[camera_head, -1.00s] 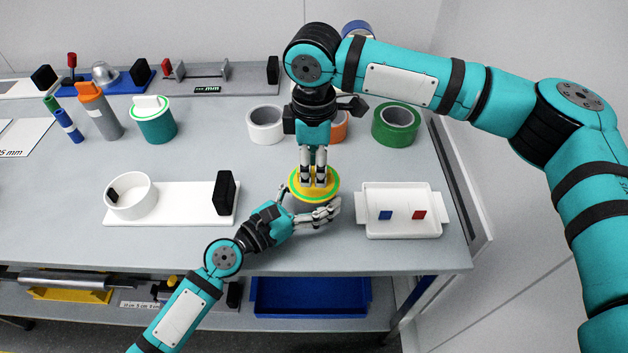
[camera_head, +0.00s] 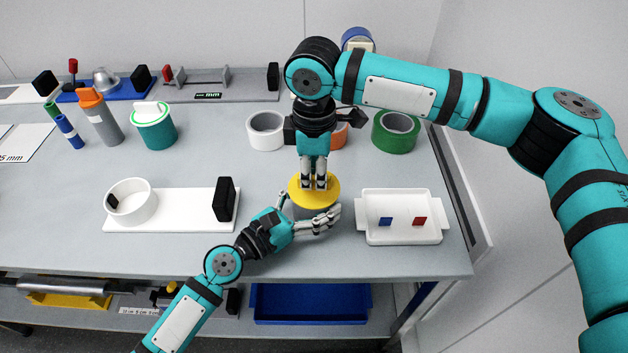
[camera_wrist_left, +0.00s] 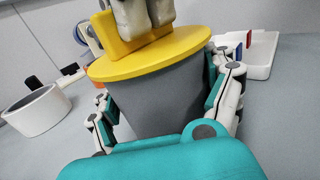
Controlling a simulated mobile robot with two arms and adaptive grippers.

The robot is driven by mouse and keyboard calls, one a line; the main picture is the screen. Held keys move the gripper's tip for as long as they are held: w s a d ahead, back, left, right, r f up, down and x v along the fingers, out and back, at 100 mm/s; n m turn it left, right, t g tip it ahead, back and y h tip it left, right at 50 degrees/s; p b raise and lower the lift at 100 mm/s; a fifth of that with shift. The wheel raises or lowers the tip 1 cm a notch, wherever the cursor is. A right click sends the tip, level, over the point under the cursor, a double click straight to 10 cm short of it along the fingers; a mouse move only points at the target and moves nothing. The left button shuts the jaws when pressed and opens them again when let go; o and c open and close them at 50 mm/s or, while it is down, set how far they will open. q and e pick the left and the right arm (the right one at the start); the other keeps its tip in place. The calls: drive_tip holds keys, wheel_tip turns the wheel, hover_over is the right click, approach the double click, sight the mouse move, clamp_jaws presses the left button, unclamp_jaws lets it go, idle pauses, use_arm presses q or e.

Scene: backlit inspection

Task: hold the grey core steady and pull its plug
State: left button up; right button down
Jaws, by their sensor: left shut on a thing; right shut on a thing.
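The grey core (camera_wrist_left: 165,95) stands upright on the table, a tapered body that also shows as a thin band in the head view (camera_head: 313,210). Its yellow plug (camera_wrist_left: 165,52) has a wide round flange and a raised grip; in the head view the flange (camera_head: 331,199) is plain yellow. No gap shows between flange and core. My left gripper (camera_head: 308,214) is shut around the core's sides, one finger on each side in the left wrist view. My right gripper (camera_head: 314,183) points down from above, shut on the plug's grip. Its fingers hide part of the plug.
A white tray (camera_head: 369,235) with a blue and a red piece stands close on the right. A white board (camera_head: 185,222) with a white cup and black block is on the left. White (camera_head: 266,130), orange (camera_head: 339,134) and green (camera_head: 395,131) tape rolls stand behind.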

sight(313, 177)
use_arm(q)
drive_tip(key=shift+s+f, duration=0.1)
drive_tip(key=shift+f, duration=0.3)
use_arm(e)
wheel_tip(313, 177, up, 10)
use_arm(q)
drive_tip(key=o, duration=1)
drive_tip(key=shift+o, duration=0.7)
drive_tip(key=shift+r, duration=0.1)
drive_tip(key=v, duration=1.1)
drive_tip(key=shift+s+a+r, duration=0.1)
drive_tip(key=shift+s+a, duration=0.2)
drive_tip(key=shift+a, duration=0.1)
drive_tip(key=shift+s, duration=0.1)
use_arm(e)
drive_tip(key=shift+a, duration=0.1)
